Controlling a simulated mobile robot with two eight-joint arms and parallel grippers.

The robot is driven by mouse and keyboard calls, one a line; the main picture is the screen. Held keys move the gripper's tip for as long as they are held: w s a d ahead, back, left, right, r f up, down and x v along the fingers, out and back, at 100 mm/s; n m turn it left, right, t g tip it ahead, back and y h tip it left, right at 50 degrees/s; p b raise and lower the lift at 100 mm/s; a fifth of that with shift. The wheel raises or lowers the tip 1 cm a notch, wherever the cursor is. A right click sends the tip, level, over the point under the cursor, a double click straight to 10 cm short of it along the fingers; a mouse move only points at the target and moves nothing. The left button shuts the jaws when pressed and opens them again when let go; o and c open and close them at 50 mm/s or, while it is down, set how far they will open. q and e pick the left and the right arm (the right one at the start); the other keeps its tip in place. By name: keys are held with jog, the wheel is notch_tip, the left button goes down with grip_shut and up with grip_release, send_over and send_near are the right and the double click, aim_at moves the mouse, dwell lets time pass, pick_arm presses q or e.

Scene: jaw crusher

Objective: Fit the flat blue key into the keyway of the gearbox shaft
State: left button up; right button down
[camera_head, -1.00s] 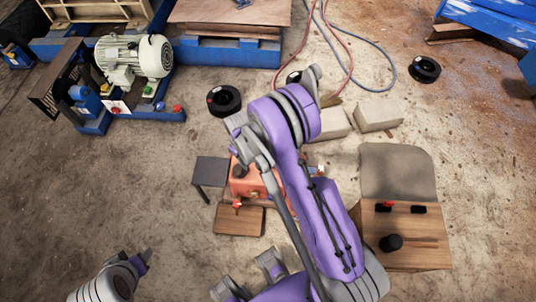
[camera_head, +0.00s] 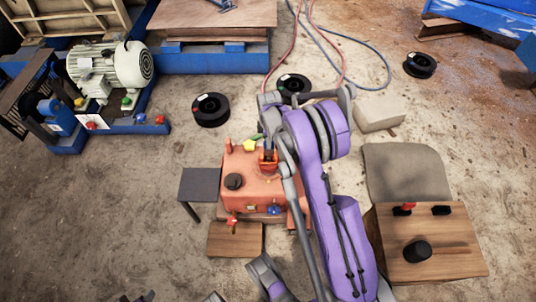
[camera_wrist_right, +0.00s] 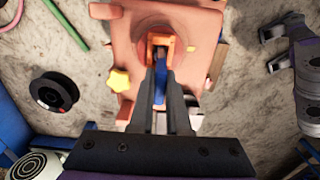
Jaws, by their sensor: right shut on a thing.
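The gearbox is an orange-red box (camera_head: 240,189) in the middle of the head view. It also fills the upper middle of the right wrist view (camera_wrist_right: 108,48). My right gripper (camera_head: 268,155) is over its far right part, pointing down. In the right wrist view its dark fingers (camera_wrist_right: 160,88) are shut on the flat blue key (camera_wrist_right: 160,82). The key points at a bright orange fitting (camera_wrist_right: 161,42) with a dark middle. I cannot tell whether the key touches it. The shaft and keyway are not clearly visible.
A wooden box (camera_head: 395,250) stands at right. Black spools (camera_head: 210,109) lie on the floor behind. A motor (camera_head: 110,67) stands far left.

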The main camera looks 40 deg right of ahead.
aim_at(269, 154)
notch_tip(269, 154, down, 6)
jog(key=shift+r+b, duration=0.15)
jog(key=shift+b, duration=0.4)
jog(key=c, duration=0.9)
grip_release()
